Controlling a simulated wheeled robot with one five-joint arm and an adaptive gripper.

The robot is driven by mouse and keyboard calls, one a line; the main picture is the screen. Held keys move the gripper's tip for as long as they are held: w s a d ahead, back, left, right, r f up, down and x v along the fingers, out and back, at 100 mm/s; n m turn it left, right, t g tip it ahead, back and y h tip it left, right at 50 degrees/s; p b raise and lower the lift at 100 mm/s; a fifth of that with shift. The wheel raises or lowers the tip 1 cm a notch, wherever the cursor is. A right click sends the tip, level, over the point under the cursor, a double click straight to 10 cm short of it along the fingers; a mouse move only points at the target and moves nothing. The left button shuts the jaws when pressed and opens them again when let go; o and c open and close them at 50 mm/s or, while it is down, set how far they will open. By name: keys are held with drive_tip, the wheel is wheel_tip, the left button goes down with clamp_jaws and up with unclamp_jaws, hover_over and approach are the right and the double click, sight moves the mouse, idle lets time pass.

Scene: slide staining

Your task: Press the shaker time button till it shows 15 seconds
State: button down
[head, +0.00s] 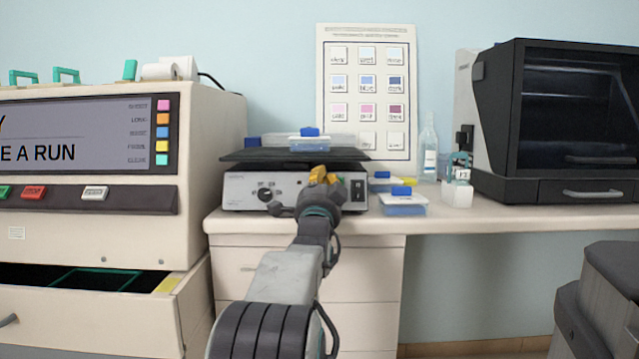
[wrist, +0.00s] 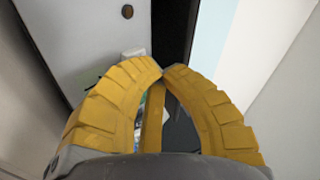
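The shaker (head: 240,192) stands on the bench, a low box with a pale front panel and a dark platform (head: 240,155) on top. A knob (head: 265,192) is on the left of the panel and a dark rocker switch (head: 358,190) on the right. My gripper (head: 319,174) is in front of the panel, right of its middle, and hides that part. The time button and the display cannot be made out. In the wrist view the yellow fingertips (wrist: 162,72) meet, with nothing seen held between them. I cannot tell whether they touch the panel.
Clear trays with blue clips (head: 310,142) lie on the platform. A stainer with an open drawer (head: 120,310) is left; a dark-fronted machine (head: 570,120) is right.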

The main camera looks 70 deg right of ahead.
drive_tip(key=shift+s+a+r, duration=0.2)
drive_tip(key=shift+a, duration=0.4)
drive_tip(key=shift+s+a+r, duration=0.25)
drive_tip(key=shift+a+r, duration=0.05)
drive_tip(key=shift+a, duration=0.45)
drive_tip(key=shift+s+a+r, duration=0.2)
drive_tip(key=shift+a+r, duration=0.15)
drive_tip(key=shift+a, duration=0.35)
drive_tip(key=shift+s+a+r, duration=0.25)
drive_tip(key=shift+a+r, duration=0.05)
drive_tip(key=shift+a, duration=0.45)
